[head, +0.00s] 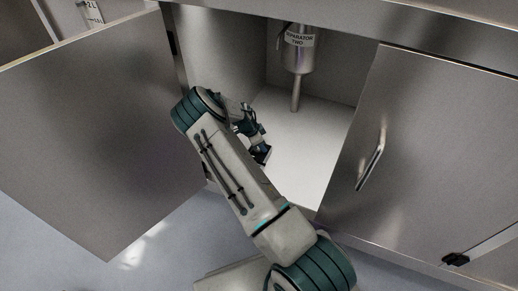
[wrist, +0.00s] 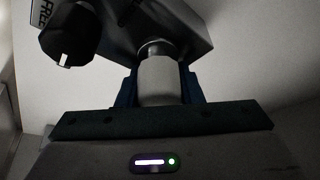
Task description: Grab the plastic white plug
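The white plastic plug (wrist: 158,82) is a short pale cylinder in the middle of the wrist view. Its upper end meets a grey metal fitting, and its lower end is hidden behind my gripper's body. The dark blue fingers of my gripper (wrist: 160,92) stand on either side of the plug, with no clear gap showing. I cannot tell whether they press on it. In the head view my gripper (head: 262,152) is inside the open cabinet, partly hidden by my arm. The plug cannot be made out there.
The open left door (head: 95,130) and the right door (head: 430,150) flank the opening. A black knob-like part (wrist: 68,38) is at upper left in the wrist view. The cabinet floor (head: 310,140) looks clear.

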